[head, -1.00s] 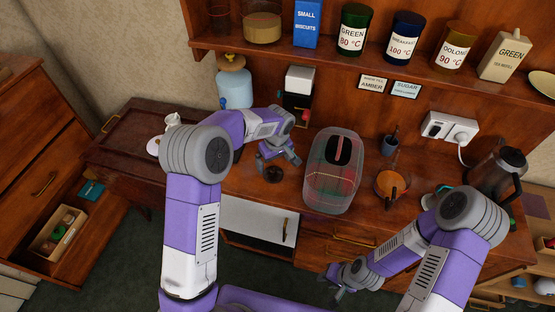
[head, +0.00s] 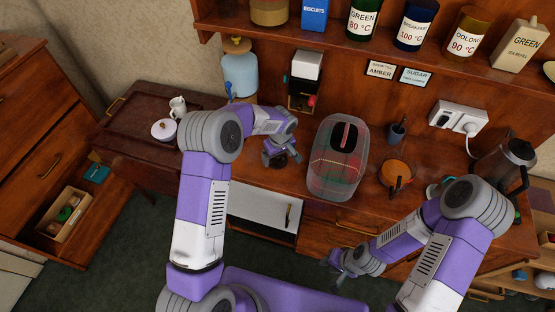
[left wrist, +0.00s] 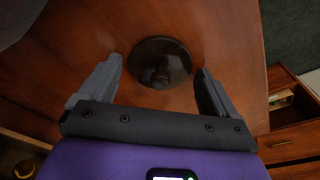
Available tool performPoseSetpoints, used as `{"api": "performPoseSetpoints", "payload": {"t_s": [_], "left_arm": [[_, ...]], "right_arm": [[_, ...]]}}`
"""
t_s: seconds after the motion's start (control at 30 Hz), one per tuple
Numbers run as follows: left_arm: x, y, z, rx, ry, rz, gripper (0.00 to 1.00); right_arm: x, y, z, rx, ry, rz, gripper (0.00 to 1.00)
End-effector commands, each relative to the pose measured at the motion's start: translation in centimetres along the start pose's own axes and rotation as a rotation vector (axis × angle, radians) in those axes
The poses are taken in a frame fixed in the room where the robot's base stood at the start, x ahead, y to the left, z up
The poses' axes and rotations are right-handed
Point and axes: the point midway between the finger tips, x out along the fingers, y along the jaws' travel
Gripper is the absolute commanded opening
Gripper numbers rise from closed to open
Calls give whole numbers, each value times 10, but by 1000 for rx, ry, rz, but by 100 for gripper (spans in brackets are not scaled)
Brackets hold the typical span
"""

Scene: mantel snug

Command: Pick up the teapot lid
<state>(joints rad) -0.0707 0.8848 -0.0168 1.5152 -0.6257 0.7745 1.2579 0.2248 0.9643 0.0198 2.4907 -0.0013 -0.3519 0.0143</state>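The teapot lid (left wrist: 160,62) is a dark, glossy round disc with a small knob, lying on the wooden counter. In the left wrist view it sits just beyond and between the tips of my left gripper (left wrist: 158,72), whose fingers are apart, with nothing held between them. In the head view my left gripper (head: 283,158) points down at the counter over the lid and hides much of it. My right gripper (head: 340,266) hangs in front of the drawers, empty, with its fingers looking apart. I cannot make out a teapot for certain.
A clear domed container (head: 338,158) stands right of my left gripper. Behind it are a small box dispenser (head: 303,80) and a blue jar (head: 240,75).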

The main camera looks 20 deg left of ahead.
Motion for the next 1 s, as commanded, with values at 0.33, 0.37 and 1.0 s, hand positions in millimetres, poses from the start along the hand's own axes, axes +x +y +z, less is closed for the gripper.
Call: {"api": "performPoseSetpoints", "payload": {"t_s": [0.33,0.37,1.0], "left_arm": [[0,0,0,0,0,0,46],[0,0,0,0,0,0,46],[-78,1,-10,1,2,2,46]], "right_arm": [[0,0,0,0,0,0,32],[0,0,0,0,0,0,32],[-5,-2,0,0,0,0,32]]}}
